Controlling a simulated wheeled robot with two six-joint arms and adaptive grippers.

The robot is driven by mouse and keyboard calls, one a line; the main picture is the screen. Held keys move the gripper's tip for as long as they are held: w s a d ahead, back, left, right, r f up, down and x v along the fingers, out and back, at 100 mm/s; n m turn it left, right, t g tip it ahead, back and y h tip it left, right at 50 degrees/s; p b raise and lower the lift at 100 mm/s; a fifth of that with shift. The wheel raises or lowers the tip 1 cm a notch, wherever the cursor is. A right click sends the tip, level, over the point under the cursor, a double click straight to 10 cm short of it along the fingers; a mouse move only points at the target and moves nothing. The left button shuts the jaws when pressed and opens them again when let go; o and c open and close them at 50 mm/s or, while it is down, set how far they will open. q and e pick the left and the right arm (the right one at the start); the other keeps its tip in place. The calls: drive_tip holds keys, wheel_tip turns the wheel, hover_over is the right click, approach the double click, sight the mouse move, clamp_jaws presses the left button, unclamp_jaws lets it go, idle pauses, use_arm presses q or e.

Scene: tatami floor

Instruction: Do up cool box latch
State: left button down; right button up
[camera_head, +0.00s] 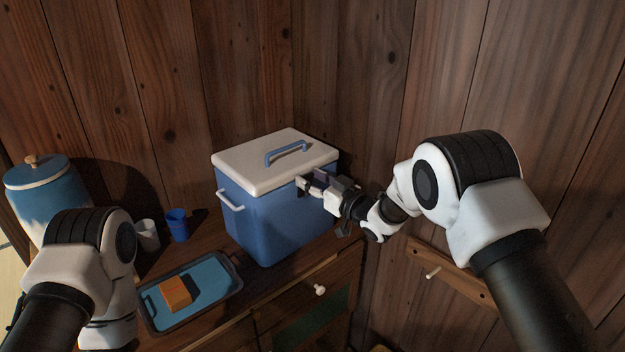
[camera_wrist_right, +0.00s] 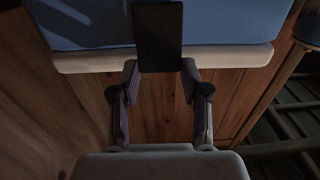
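The cool box (camera_head: 265,222) has a blue body, a white lid (camera_head: 257,164) with a blue top handle, and a white side handle. The lid looks closed. My right gripper (camera_head: 318,187) is at the box's right side, just below the lid edge. In the right wrist view, the dark latch plate (camera_wrist_right: 158,36) crosses the pale lid rim (camera_wrist_right: 88,62) onto the blue wall. The fingers of my right gripper (camera_wrist_right: 160,76) are apart, with the plate's end between the tips. I cannot tell whether they touch it. My left gripper is out of view.
A blue tray (camera_head: 212,273) with an orange block (camera_head: 175,294) lies in front of the box. A blue cup (camera_head: 178,225), a white cup (camera_head: 147,235) and a lidded blue jar (camera_head: 42,195) stand left. Wooden walls close in behind and right.

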drive_tip(key=shift+c, duration=1.3)
drive_tip(key=shift+w+a+r+g+h+p, duration=0.25)
drive_tip(key=shift+r+g+p, duration=0.2)
drive_tip(key=shift+p, duration=0.55)
drive_tip(key=shift+f, duration=0.3)
drive_tip(key=o, duration=1.1)
drive_tip(key=shift+w, duration=0.1)
drive_tip(key=shift+o, duration=0.2)
drive_tip(key=v, duration=1.2)
